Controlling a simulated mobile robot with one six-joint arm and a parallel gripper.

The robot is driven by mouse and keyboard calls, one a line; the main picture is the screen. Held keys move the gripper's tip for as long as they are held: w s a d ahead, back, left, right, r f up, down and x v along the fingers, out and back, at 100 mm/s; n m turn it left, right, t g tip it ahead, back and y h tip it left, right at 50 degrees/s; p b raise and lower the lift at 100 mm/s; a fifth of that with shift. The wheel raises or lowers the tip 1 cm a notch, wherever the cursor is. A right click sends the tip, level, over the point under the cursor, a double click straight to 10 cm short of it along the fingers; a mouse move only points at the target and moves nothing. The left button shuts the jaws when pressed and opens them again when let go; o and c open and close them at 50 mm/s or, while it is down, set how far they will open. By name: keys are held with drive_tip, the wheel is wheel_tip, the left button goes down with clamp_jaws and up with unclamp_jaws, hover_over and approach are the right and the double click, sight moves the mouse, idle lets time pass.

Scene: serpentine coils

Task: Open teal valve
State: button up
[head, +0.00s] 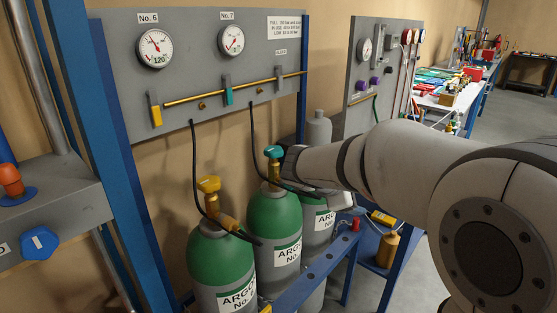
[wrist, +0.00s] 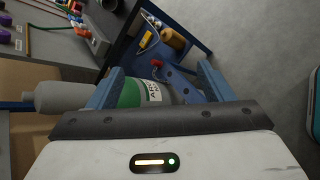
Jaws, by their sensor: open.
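A teal valve knob (head: 273,152) sits on top of the middle green argon cylinder (head: 274,215) in the head view. A teal lever (head: 227,90) hangs on the brass pipe of the gauge panel above it. My gripper (wrist: 158,80) is open, its two blue fingers apart in the wrist view. Behind the fingers lies a green and grey cylinder with a label (wrist: 130,93), seen sideways; I see nothing gripped. In the head view my wrist is just right of the teal knob and overlaps its surroundings; the fingers are not clear there. The teal knob does not show in the wrist view.
The front cylinder has a yellow valve (head: 209,185) with a black hose. A further cylinder (head: 318,222) stands behind. A blue rack rail (head: 318,269) runs in front of the cylinders. A yellow lever (head: 155,110) hangs left on the panel. Open floor lies at the right.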

drive_tip(key=w+a+f+n+t+b, duration=0.1)
drive_tip(key=w+a+n+t+b, duration=0.2)
drive_tip(key=w+a+n+t, duration=0.5)
drive_tip(key=n+t+y+b, duration=0.2)
drive_tip(key=n, duration=0.5)
approach(274, 148)
drive_tip(key=shift+w+d+f, duration=0.15)
drive_tip(key=shift+w+f, duration=0.1)
drive_tip(key=shift+w, duration=0.3)
drive_tip(key=shift+w+d+f, duration=0.2)
drive_tip(key=shift+w, duration=0.35)
drive_tip(key=x, duration=0.7)
drive_tip(key=shift+w+d, duration=0.15)
drive_tip(key=shift+w, duration=0.1)
drive_tip(key=shift+c, duration=0.4)
drive_tip(key=c, duration=0.9)
